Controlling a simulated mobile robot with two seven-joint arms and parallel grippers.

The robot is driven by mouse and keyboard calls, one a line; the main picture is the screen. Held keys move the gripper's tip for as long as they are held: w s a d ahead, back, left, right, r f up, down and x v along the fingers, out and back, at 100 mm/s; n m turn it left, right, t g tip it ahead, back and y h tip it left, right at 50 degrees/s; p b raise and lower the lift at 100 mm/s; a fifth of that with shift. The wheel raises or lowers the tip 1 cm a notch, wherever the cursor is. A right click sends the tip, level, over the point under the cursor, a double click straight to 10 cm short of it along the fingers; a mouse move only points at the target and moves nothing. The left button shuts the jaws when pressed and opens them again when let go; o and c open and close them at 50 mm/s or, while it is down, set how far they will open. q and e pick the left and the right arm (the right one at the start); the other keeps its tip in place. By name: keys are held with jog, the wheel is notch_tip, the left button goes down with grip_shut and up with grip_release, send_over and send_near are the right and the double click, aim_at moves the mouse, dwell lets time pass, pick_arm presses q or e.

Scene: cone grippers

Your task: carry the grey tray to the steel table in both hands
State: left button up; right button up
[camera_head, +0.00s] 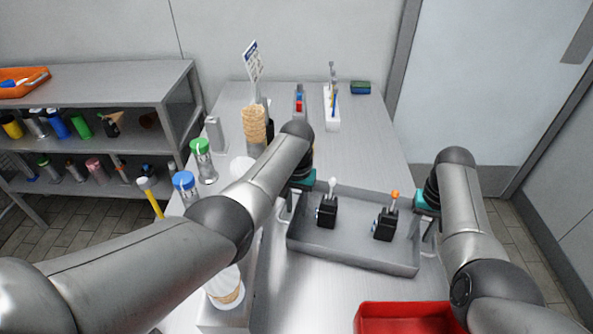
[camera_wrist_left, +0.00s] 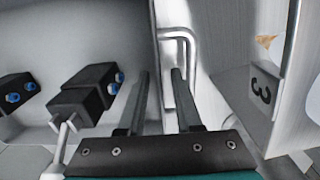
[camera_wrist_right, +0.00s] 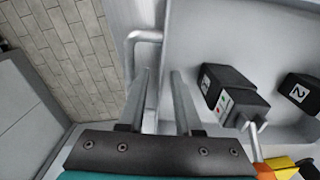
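The grey tray (camera_head: 350,251) lies on a steel-topped table (camera_head: 300,300) in the head view. It holds two black blocks with upright levers, one white-tipped (camera_head: 328,210) and one orange-tipped (camera_head: 386,222). My left gripper (camera_head: 289,206) is at the tray's left handle, which shows in the left wrist view (camera_wrist_left: 192,52). Its fingers (camera_wrist_left: 161,85) are apart. My right gripper (camera_head: 429,238) is at the right handle, seen in the right wrist view (camera_wrist_right: 131,55). Its fingers (camera_wrist_right: 164,85) are also apart. I cannot tell whether either handle is touched.
A red bin (camera_head: 400,318) is at the front right. Wafer cones (camera_head: 254,125), green-lidded (camera_head: 201,160) and blue-lidded (camera_head: 186,188) jars stand on the left. A white holder (camera_head: 331,115) stands at the back. A grey shelf (camera_head: 90,95) is at the far left.

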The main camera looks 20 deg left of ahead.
pick_arm(q)
notch_tip(320, 180, up, 10)
jog(key=shift+r, duration=0.2)
pick_arm(e)
jog(key=shift+r, duration=0.1)
pick_arm(q)
jog(key=shift+r, duration=0.35)
pick_arm(e)
notch_tip(320, 180, up, 12)
dwell(0.6)
